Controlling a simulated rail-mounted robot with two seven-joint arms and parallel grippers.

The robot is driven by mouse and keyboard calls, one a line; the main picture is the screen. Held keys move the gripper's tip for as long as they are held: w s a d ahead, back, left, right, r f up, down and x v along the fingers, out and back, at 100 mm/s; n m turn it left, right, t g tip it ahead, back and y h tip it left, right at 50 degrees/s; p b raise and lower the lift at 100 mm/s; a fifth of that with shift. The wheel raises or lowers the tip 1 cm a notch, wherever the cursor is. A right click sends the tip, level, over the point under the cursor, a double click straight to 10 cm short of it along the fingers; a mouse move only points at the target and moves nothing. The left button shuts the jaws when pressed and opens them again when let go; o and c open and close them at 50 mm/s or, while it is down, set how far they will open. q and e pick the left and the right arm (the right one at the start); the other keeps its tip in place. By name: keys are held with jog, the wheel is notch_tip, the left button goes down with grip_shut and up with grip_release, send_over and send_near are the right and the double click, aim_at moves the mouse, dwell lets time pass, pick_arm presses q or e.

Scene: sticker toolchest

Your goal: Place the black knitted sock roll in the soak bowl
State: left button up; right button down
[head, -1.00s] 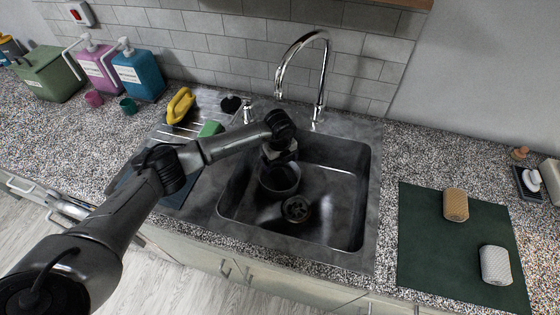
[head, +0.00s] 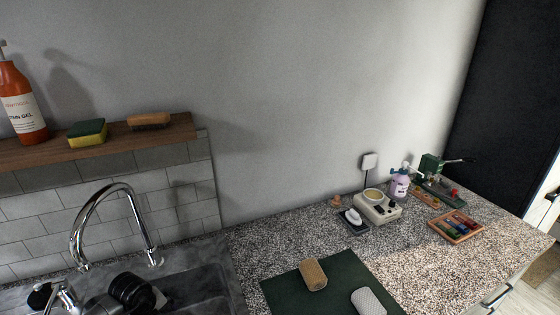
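The soak bowl is not visible in the current head view. The black wrist of my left arm (head: 130,290) shows at the bottom left, over the sink (head: 205,290). My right gripper is not in view.
A tan roll (head: 312,274) and a pale grey roll (head: 367,302) lie on a dark green mat (head: 285,293) right of the sink. The chrome faucet (head: 110,188) arches over the sink. A wooden shelf (head: 60,156) is above. Counter (head: 420,268) right of the mat is clear.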

pick_arm(q)
jog(key=w+d+r+m+t+h, duration=0.4)
jog(key=w+d+r+t+h, duration=0.45)
jog(key=d+r, duration=0.3)
notch_tip(320, 180, up, 25)
jog(key=s+a+n+t+y, duration=0.3)
jog(key=n+t+y, duration=0.7)
jog(key=n+t, duration=0.4)
jog(key=s+d+f+n+g+p, duration=0.1)
jog(key=s+f+n+g+p, duration=0.2)
jog(key=s+f+g, duration=0.4)
jog(key=s+d+f+n+g+p, duration=0.2)
jog(key=s+f+n+g+p, duration=0.2)
jog(key=s+f, duration=0.8)
jog(key=s+d+f+n+g+p, duration=0.1)
jog(key=s+f+n+g+p, duration=0.3)
jog(key=s, duration=2)
notch_tip(320, 180, down, 6)
jog(key=n+g+h, duration=0.1)
jog(key=n+g, duration=0.1)
jog(key=g, duration=0.3)
jog(key=shift+s+d+f+g, duration=0.15)
jog(key=shift+s+d+g, duration=0.15)
jog(key=shift+s+g, duration=0.05)
